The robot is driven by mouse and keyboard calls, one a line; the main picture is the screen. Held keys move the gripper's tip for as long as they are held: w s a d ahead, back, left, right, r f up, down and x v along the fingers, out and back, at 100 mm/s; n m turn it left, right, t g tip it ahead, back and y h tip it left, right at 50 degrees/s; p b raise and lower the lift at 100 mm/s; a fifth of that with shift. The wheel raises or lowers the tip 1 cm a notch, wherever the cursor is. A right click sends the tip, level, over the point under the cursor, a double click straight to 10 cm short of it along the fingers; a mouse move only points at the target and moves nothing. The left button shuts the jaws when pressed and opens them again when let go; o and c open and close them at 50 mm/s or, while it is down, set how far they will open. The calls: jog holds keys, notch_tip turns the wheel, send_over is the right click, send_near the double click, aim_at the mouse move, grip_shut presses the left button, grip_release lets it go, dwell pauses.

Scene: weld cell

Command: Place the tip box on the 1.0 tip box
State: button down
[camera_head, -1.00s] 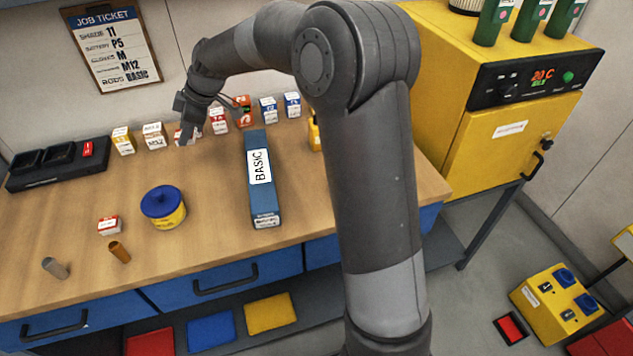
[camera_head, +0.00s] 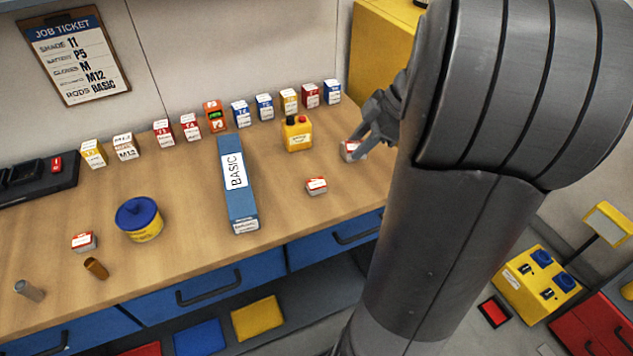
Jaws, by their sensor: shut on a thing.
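My gripper (camera_head: 362,140) is shut on a small white box with red on it (camera_head: 351,150), over the right part of the bench. The arm hides part of the gripper, and I cannot tell whether the box touches the bench. One small red-and-white box (camera_head: 316,186) lies on the bench to the left and nearer the front edge. A similar box (camera_head: 83,242) lies at the far left front. Their print is too small to read, so I cannot tell which is the 1.0 tip box.
A row of upright boxes (camera_head: 190,127) lines the back of the bench. A yellow cabinet (camera_head: 383,38) is behind my arm.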

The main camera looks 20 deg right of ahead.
jog(key=s+d, duration=0.1)
jog(key=s, duration=0.2)
send_over(310, 182)
jog(key=s+d, duration=0.1)
jog(key=d, duration=0.1)
notch_tip(310, 182, down, 7)
jog(key=shift+s+r, duration=0.1)
jog(key=shift+s, duration=0.05)
jog(key=shift+f, duration=2)
jog(key=shift+f, duration=0.1)
jog(key=c, duration=1)
grip_release()
